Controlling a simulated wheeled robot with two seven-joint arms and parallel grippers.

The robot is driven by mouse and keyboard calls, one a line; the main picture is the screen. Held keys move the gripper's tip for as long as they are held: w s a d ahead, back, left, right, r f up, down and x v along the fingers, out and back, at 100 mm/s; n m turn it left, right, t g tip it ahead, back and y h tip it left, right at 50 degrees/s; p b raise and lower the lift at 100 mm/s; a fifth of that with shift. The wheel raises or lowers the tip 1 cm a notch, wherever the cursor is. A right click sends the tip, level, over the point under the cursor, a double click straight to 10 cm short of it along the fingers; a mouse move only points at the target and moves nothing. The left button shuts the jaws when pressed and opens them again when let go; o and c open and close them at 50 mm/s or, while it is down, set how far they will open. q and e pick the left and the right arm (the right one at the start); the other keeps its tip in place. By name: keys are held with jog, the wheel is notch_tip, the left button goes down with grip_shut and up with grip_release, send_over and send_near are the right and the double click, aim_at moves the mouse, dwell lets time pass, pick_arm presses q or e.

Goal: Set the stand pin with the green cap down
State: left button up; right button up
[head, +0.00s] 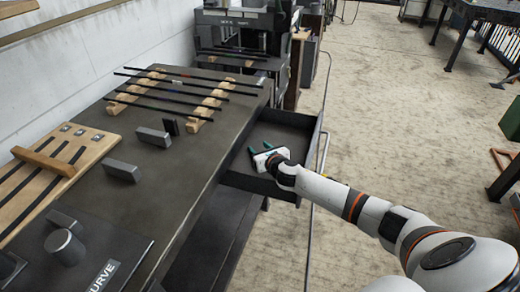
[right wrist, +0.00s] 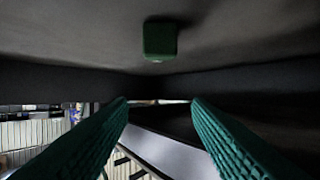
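My right gripper (head: 257,150) reaches into the open drawer (head: 235,181) at the right side of the bench. Its two green ribbed fingers are spread apart with nothing between them, as the right wrist view (right wrist: 160,102) shows. A small green block-shaped piece (right wrist: 160,40) rests against a grey surface beyond the fingertips in that view, apart from both fingers. It looks like a green cap; no pin shaft shows. I cannot make it out in the head view. My left gripper is out of view.
The dark bench (head: 160,195) carries black rods (head: 180,95) on wooden racks, grey blocks (head: 122,170), a grey cylinder (head: 65,247) and a slotted wooden board (head: 50,165). The drawer walls stand close around my right gripper. A dark machine (head: 240,30) stands behind.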

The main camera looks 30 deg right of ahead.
jog(key=shift+s+a+f, duration=0.1)
jog(key=shift+f, duration=0.2)
jog(key=shift+r+p, duration=0.45)
jog(key=shift+r, duration=0.1)
jog(key=d+p+v, duration=0.1)
jog(key=v, duration=1)
jog(key=shift+s+a+r, duration=0.3)
jog(key=shift+s+a, duration=0.05)
jog(key=shift+a, duration=0.15)
